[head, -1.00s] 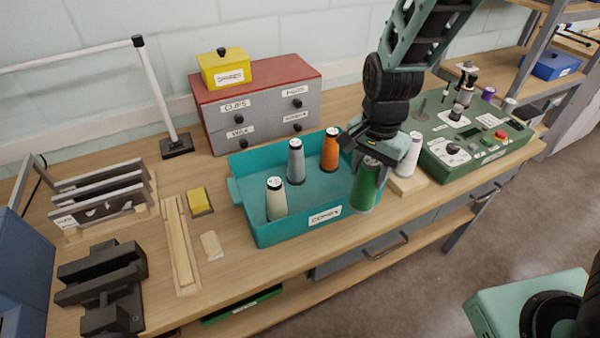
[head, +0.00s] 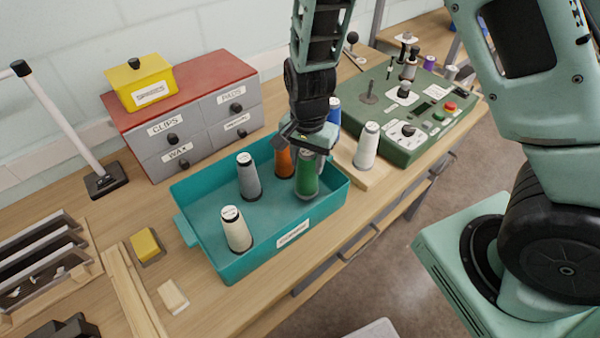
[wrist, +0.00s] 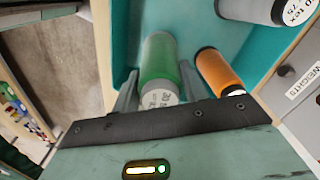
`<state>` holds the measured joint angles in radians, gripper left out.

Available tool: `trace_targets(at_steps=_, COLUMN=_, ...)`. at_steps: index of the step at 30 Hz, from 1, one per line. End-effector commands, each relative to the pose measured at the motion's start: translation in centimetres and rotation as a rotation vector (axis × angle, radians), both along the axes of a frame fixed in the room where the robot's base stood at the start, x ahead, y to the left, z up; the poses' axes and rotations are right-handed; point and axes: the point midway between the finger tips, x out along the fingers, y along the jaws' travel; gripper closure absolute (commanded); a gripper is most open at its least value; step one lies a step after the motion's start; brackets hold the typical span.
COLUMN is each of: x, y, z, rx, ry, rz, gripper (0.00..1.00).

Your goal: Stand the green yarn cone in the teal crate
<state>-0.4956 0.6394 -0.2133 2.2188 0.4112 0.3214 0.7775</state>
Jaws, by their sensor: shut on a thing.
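The green yarn cone (head: 307,177) is upright in my gripper (head: 308,156), at the right end of the teal crate (head: 202,258). Its lower end is inside the crate walls; I cannot tell whether it touches the floor. In the wrist view the green cone (wrist: 159,60) sits between the two fingers of my gripper (wrist: 157,88), its labelled top toward the palm. An orange cone (head: 285,162) stands close beside it in the crate and also shows in the wrist view (wrist: 220,72). My gripper hides part of the orange cone's top.
A grey cone (head: 249,177) and a cream cone (head: 236,230) also stand in the crate. A white cone (head: 367,146) stands on a wooden board to the right, with a blue cone (head: 333,112) behind. A drawer cabinet (head: 190,125) and green control box (head: 425,115) flank the crate.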

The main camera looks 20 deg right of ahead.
Motion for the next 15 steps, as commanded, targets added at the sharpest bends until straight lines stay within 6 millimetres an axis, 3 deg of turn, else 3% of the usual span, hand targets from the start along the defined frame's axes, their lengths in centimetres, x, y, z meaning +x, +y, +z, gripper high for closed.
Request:
trace_targets(at_steps=9, x=0.0, y=0.0, z=-3.8, rx=0.000, ry=0.001, rz=-0.001, gripper=0.73)
trace_targets(at_steps=15, x=0.0, y=0.1, z=-4.4, rx=0.001, ry=-0.002, rz=0.000, gripper=0.73)
